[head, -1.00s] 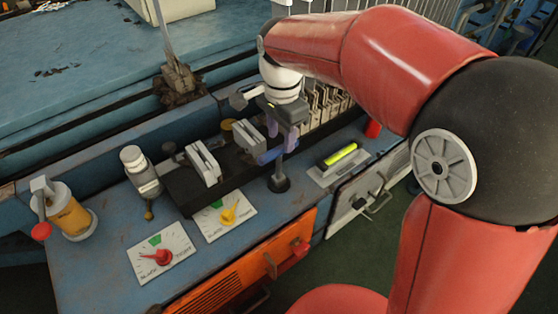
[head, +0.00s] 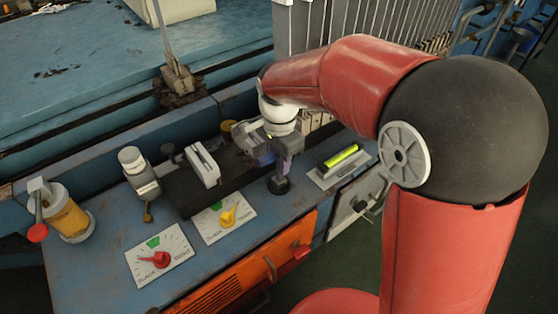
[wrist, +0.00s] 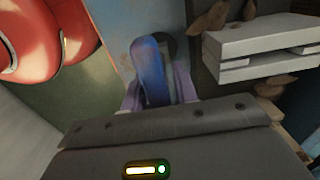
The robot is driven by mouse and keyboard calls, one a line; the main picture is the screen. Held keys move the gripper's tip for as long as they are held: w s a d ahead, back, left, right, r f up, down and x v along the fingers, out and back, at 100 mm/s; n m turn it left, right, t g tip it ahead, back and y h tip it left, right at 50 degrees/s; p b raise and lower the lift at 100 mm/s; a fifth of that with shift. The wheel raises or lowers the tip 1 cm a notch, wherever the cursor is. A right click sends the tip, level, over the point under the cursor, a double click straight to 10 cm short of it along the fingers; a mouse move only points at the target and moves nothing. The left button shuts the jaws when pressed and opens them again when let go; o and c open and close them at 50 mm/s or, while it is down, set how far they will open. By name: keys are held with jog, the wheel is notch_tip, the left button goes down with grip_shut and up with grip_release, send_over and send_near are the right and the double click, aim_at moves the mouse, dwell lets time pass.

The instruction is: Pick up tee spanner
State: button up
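The tee spanner stands at the dark round base on the blue bench top. Its blue crossbar (wrist: 151,70) shows in the wrist view, running away from me between the purple fingers of my gripper (wrist: 158,98). In the head view the crossbar (head: 264,155) is a small blue-purple patch, partly hidden by my gripper (head: 282,150). The fingers are on either side of the bar. I cannot tell whether they touch it or are a little apart. The dark round base (head: 279,185) is below the gripper; the stem is mostly hidden.
A black block with a grey clamp (head: 203,165) is just left of my gripper. A tray with a yellow-green vial (head: 341,156) lies to the right. Two dial plates, red (head: 159,257) and yellow (head: 226,217), lie in front. A lidded amber jar (head: 70,215) stands far left.

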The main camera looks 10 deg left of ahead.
grip_shut()
jog(key=shift+r, duration=0.1)
